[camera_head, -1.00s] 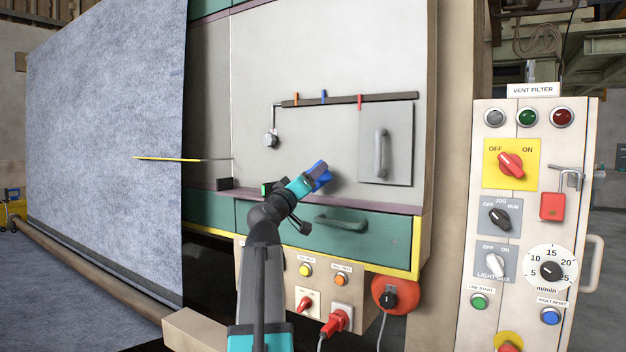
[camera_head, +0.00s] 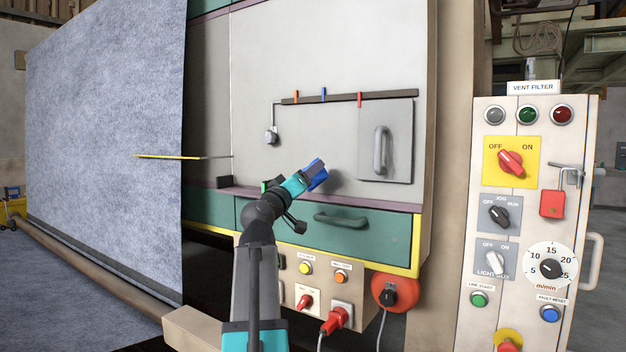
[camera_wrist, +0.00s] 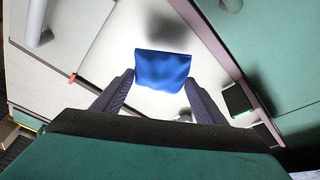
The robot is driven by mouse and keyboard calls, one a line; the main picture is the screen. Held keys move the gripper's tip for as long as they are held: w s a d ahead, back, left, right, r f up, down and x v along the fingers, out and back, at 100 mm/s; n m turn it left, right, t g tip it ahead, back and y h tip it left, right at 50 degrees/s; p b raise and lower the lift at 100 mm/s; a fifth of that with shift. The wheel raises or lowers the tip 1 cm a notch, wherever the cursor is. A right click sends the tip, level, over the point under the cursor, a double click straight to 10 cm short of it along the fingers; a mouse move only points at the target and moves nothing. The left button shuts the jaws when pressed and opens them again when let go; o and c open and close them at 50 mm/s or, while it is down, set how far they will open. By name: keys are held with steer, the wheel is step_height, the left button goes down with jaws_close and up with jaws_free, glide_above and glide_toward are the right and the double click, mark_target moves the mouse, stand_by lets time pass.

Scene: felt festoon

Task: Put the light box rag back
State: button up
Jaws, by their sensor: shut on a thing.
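The rag is a blue cloth (camera_wrist: 162,70), held between the two fingers of my gripper (camera_wrist: 160,84) in the wrist view. In the head view my gripper (camera_head: 312,174) is shut on the blue rag (camera_head: 318,180), in front of the pale cabinet panel (camera_head: 300,140) and just above the purple ledge (camera_head: 340,197). The rag appears clear of the panel. Part of it is hidden behind my fingers in the head view.
A dark rail (camera_head: 340,97) with orange, blue and red clips runs across the panel. A small door (camera_head: 386,140) with a grey handle is at right. A green drawer (camera_head: 330,225) lies below the ledge. Grey felt (camera_head: 105,140) hangs at left. A control panel (camera_head: 535,200) stands right.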

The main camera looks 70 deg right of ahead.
steer(key=shift+w+d+r+y+p, duration=0.15)
steer(key=shift+w+d+y+p, duration=0.2)
steer(key=shift+w+y+p, duration=0.35)
steer(key=w+f+m+y+p, duration=0.1)
steer(key=w+f+y+p, duration=0.2)
steer(key=f, duration=0.4)
steer(key=w+a+f+m+y+p, duration=0.1)
steer(key=w+f+y+p, duration=0.15)
steer(key=f+p, duration=0.35)
steer(key=w+f+y+p, duration=0.2)
steer(key=w+f+p, duration=0.15)
steer(key=f, duration=0.55)
steer(key=s+a+f+m+y+p, duration=0.2)
steer(key=a+f+m+y, duration=0.2)
steer(key=a+f, duration=0.5)
steer(key=s+a+f+m+y+p, duration=0.2)
steer(key=a+f+m+y, duration=0.3)
steer(key=a+f+m, duration=0.3)
steer(key=shift+a+f+m+g+p, duration=0.3)
steer(key=shift+a+f+p, duration=0.2)
steer(key=shift+a+f, duration=1)
steer(key=shift+d+f, duration=0.1)
steer(key=shift+d, duration=0.15)
